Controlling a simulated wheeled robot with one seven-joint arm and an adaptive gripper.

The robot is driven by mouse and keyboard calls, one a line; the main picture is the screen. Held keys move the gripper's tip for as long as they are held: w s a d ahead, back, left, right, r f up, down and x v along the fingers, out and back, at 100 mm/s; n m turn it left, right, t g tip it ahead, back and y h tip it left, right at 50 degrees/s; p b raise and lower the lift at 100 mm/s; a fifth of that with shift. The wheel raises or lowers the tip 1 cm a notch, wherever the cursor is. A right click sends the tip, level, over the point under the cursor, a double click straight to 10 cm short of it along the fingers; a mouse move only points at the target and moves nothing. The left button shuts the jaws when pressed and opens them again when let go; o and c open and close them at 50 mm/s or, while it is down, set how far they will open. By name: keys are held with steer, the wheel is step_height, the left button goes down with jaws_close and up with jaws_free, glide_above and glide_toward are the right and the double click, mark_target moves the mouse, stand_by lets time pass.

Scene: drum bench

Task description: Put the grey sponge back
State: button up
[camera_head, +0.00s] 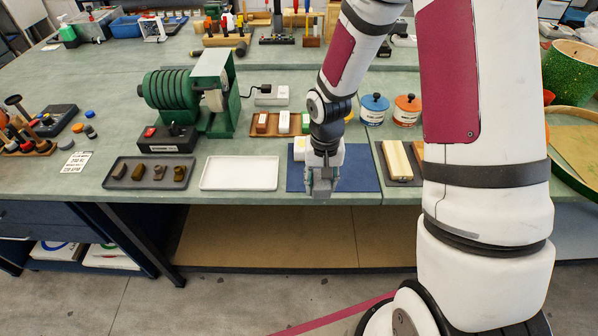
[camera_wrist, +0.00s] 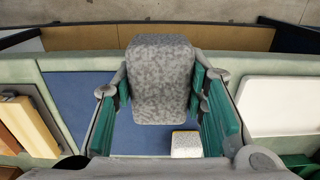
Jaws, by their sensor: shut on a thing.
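The grey sponge (camera_wrist: 160,80) is a speckled grey block, seen in the wrist view between the green finger pads of my gripper (camera_wrist: 162,92). My gripper is shut on it. In the head view my gripper (camera_head: 321,182) points down over the blue mat (camera_head: 357,170), near its front edge, and largely hides the sponge. The mat also shows in the wrist view (camera_wrist: 77,95). A white and yellow block (camera_head: 299,148) sits on the mat just behind my gripper; it also shows in the wrist view (camera_wrist: 186,145). I cannot tell the gap between sponge and mat.
A wooden holder (camera_head: 258,134) with small blocks stands behind the mat, partly hidden by my arm. A white tray (camera_head: 239,173) is left of the mat, empty. Blue (camera_head: 374,109) and orange (camera_head: 407,110) pots stand behind right.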

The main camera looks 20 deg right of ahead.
glide_above(303, 178)
steer(key=shift+s+f, duration=0.35)
steer(key=shift+f, duration=0.05)
steer(key=shift+w+f+p, duration=0.15)
steer(key=shift+f+p, duration=0.05)
steer(key=shift+f, duration=0.7)
steer(key=shift+w+f+p, duration=0.15)
steer(key=shift+f, duration=0.7)
steer(key=shift+f, duration=0.2)
steer(key=o, duration=1.1)
